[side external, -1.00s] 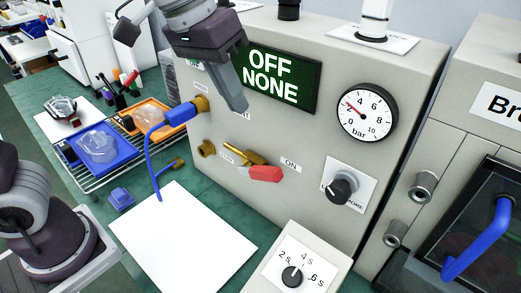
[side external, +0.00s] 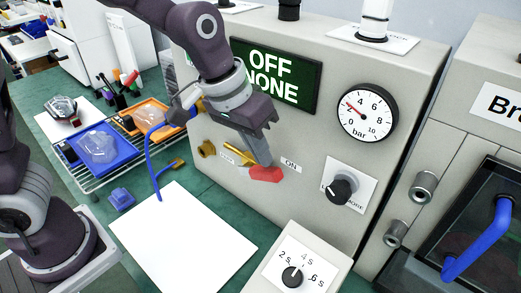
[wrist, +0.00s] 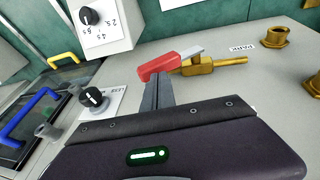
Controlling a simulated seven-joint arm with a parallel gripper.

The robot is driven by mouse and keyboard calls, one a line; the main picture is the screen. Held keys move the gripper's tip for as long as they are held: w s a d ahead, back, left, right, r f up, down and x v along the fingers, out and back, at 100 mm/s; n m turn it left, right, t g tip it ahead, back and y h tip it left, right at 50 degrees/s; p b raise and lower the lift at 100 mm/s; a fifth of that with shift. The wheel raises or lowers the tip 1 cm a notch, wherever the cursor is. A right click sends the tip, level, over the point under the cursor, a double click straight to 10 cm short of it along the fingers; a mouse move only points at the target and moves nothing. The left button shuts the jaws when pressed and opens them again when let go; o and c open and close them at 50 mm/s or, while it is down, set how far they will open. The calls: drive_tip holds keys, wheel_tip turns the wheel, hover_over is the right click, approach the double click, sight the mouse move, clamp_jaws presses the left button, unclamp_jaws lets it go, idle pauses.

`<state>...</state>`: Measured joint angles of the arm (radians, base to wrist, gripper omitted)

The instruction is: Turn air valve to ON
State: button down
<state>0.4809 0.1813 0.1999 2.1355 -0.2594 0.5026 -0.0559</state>
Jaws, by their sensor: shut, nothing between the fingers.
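The air valve is a brass body (side external: 240,157) on the grey panel with a red-gripped lever (side external: 267,175) reaching to the right, just below the ON label (side external: 290,165). My gripper (side external: 263,162) is shut and empty, pointing down with its fingertips right by the red grip. Its finger hides part of the lever's metal in the side view. In the wrist view the closed fingers (wrist: 158,88) end close to the red grip (wrist: 160,65), with the brass body (wrist: 212,65) to its right. I cannot tell whether they touch.
The display (side external: 285,78) above reads OFF / NONE. A pressure gauge (side external: 367,112), a black knob (side external: 342,188) and a timer box (side external: 300,265) lie to the right. A blue hose (side external: 155,165) hangs at the left. White paper (side external: 180,235) lies on the bench below.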

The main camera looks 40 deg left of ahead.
sight(274, 171)
drive_tip(key=shift+d, duration=0.1)
drive_tip(key=shift+d+f+y, duration=0.45)
drive_tip(key=shift+d+y, duration=0.15)
drive_tip(key=shift+y, duration=0.2)
drive_tip(key=d+f+y, duration=0.1)
drive_tip(key=y, duration=0.1)
drive_tip(key=shift+d+f+m+y, duration=0.3)
drive_tip(key=shift+f, duration=0.05)
drive_tip(key=shift+d+f, duration=0.3)
drive_tip(key=shift+f, duration=0.35)
drive_tip(key=r, duration=0.5)
drive_tip(key=shift+s+d, duration=0.1)
drive_tip(key=shift+d, duration=0.1)
drive_tip(key=d+v, duration=0.1)
drive_tip(key=v, duration=0.7)
drive_tip(key=shift+s+r, duration=0.25)
